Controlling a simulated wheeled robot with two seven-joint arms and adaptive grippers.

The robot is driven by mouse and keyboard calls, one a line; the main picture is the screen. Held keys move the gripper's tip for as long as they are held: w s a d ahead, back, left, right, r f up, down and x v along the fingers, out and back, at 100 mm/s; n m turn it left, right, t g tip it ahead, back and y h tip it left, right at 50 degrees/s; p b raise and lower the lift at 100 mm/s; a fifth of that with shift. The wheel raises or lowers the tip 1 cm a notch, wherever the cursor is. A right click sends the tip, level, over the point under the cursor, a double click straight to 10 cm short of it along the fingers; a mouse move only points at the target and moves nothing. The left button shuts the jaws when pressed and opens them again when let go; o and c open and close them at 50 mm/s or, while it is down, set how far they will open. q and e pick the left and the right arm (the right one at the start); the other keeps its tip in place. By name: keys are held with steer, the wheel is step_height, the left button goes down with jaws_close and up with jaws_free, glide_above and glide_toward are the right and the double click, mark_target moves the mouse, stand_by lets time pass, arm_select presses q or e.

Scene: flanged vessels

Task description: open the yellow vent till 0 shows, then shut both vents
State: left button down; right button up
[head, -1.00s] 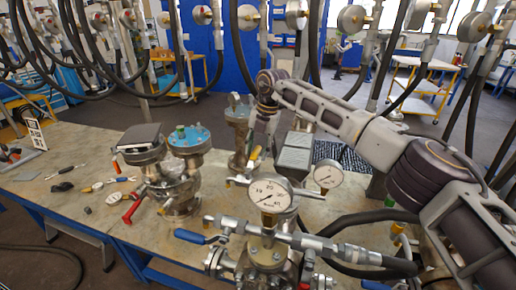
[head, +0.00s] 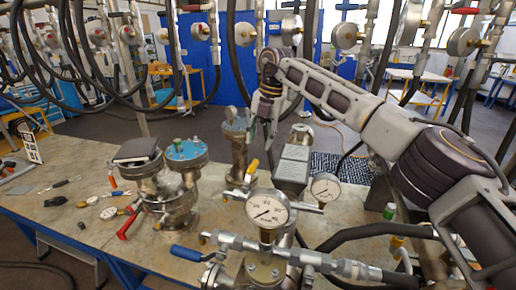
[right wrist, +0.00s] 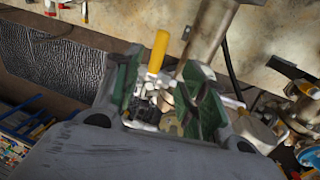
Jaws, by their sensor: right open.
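The yellow vent handle (head: 252,167) stands up behind the large white pressure gauge (head: 267,212), on the flanged fitting at centre. The large dial's needle seems to point lower left; I cannot read it exactly. A smaller gauge (head: 325,187) is to its right. My right gripper (head: 262,128) hangs above the yellow handle, fingers down. In the right wrist view the green fingers (right wrist: 162,95) are spread apart, and the yellow handle (right wrist: 158,50) shows between them, near the left finger. I cannot tell whether they touch. I cannot tell which handle is the second vent.
A blue-handled valve (head: 186,253) is on the front pipe. Loose tools (head: 60,190) lie on the bench's left.

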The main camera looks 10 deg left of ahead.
steer(key=shift+d+r, duration=0.25)
steer(key=shift+r, duration=0.95)
